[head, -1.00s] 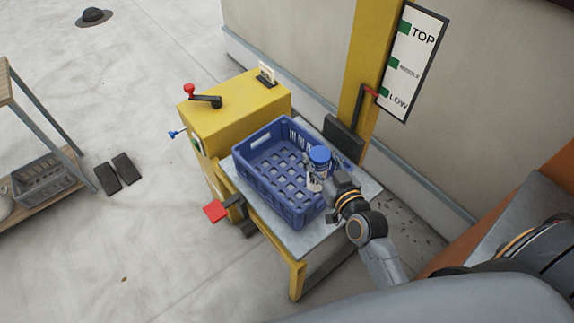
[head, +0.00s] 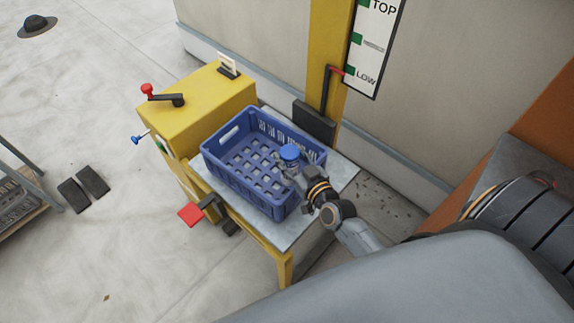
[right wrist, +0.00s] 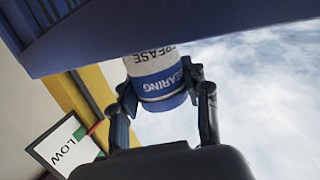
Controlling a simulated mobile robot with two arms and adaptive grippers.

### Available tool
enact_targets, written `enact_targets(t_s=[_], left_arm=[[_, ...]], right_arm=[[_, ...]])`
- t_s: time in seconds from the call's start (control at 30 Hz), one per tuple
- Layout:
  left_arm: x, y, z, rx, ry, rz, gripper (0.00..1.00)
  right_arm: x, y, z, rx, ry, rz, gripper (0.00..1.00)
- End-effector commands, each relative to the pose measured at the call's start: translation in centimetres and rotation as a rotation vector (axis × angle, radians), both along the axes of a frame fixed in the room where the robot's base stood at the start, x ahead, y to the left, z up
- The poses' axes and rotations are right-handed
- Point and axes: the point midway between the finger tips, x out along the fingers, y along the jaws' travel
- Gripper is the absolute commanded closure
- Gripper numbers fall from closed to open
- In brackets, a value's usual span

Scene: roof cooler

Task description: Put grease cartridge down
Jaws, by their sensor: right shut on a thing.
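The grease cartridge has a blue cap (head: 289,152) in the head view. In the right wrist view the grease cartridge (right wrist: 158,82) shows a white and blue label. My right gripper (head: 283,173) is shut around it, with a finger on each side in the right wrist view (right wrist: 162,92). The cartridge is over the right part of the blue crate (head: 222,182), near its right wall. Whether it touches the crate floor cannot be seen. My left gripper is not in view.
The crate stands on a grey-topped yellow table (head: 337,180) beside a yellow box (head: 205,98) with a red-knobbed crank (head: 160,94). A yellow post (head: 328,70) and a level sign (head: 372,45) stand behind. The visible crate floor looks empty.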

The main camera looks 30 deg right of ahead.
Motion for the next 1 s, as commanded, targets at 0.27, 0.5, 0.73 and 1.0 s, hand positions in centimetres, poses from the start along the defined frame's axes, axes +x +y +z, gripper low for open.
enact_targets(t_s=[0.27, 0.5, 0.73, 1.0], left_arm=[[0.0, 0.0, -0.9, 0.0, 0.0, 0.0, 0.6], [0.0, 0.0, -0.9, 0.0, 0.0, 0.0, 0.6], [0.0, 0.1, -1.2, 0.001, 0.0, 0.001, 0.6], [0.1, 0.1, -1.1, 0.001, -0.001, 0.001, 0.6]], right_arm=[[0.1, 0.0, -3.4, -0.002, -0.004, 0.001, 1.0], [0.1, 0.0, -3.7, 0.0, -0.006, -0.002, 1.0], [0.0, 0.0, -4.3, 0.001, -0.001, 0.0, 0.51], [0.0, 0.0, -4.2, 0.001, 0.0, -0.001, 0.31]])
